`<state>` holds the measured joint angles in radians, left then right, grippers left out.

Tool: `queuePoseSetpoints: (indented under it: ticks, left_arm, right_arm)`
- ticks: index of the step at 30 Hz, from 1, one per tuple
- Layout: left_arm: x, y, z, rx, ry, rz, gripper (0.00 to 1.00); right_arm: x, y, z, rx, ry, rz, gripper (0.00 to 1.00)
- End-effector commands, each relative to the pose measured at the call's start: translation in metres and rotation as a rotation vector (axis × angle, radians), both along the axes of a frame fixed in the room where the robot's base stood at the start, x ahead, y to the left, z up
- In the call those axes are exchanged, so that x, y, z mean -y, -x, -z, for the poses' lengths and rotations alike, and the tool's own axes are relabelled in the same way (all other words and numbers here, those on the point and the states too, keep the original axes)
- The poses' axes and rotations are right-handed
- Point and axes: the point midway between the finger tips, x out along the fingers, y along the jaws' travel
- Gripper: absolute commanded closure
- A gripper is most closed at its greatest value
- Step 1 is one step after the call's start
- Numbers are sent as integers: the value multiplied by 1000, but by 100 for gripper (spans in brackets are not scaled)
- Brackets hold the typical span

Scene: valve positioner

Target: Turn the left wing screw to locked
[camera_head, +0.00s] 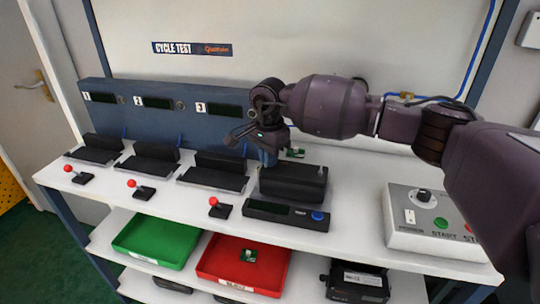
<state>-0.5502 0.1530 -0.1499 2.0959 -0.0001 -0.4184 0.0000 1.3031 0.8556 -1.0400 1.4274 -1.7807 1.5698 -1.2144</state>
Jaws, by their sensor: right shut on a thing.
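A black box-shaped device (293,184) stands on the white bench right of the middle. A small pale screw (320,171) shows at its right end. My right gripper (268,160) comes down over the left end of the device, its fingers pointing down. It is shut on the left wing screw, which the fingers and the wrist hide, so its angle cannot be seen. My left gripper is not in view.
A black unit with a blue button (318,216) lies in front of the device. A grey control box (432,222) stands to the right. Several black fixtures and red-knobbed joysticks (214,202) fill the left. Green (124,252) and red (273,285) trays sit on the lower shelf.

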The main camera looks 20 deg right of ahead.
Motion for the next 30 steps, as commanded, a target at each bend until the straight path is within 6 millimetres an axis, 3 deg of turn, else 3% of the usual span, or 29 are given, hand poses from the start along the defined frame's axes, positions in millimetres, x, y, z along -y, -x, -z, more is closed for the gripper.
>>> queuePoseSetpoints:
  ticks: [30]
  left_arm:
    - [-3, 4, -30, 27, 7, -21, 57]
  right_arm:
    - [0, 0, -2, 1, -1, 901, 100]
